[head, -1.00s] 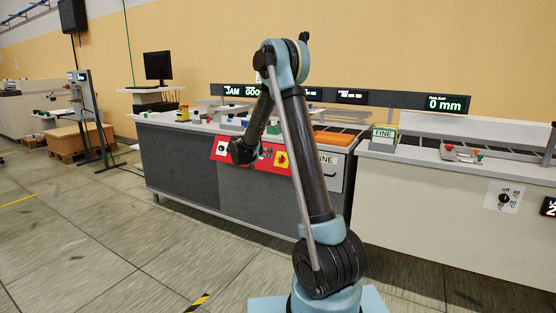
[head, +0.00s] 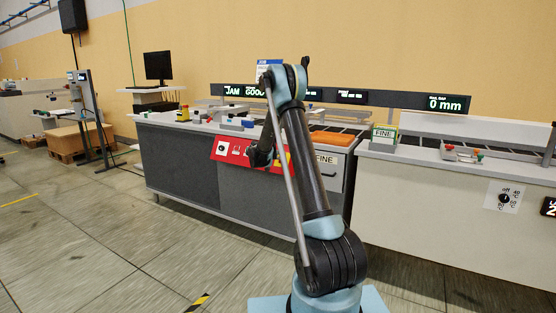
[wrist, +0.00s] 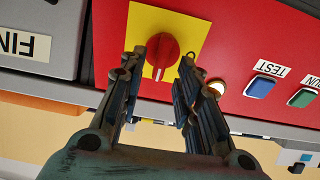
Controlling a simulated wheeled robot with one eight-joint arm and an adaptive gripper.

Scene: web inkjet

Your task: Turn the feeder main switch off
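In the wrist view a red rotary knob (wrist: 163,50) with a white pointer line sits on a yellow plate (wrist: 190,18) on the red panel (wrist: 240,30). The line points to the picture's bottom, and this view looks upside down. My gripper (wrist: 161,57) is open, one fingertip on either side of the knob's near part; I cannot tell whether they touch it. In the head view the red panel (head: 233,150) is on the front of the grey cabinet. My gripper (head: 262,157) and arm cover most of the yellow plate there.
A lit round lamp (wrist: 217,87), a blue TEST button (wrist: 260,87) and a green button (wrist: 302,97) sit beside the knob. A FINE label (wrist: 25,44) is on the other side. In the head view the floor (head: 100,240) left of my arm is clear.

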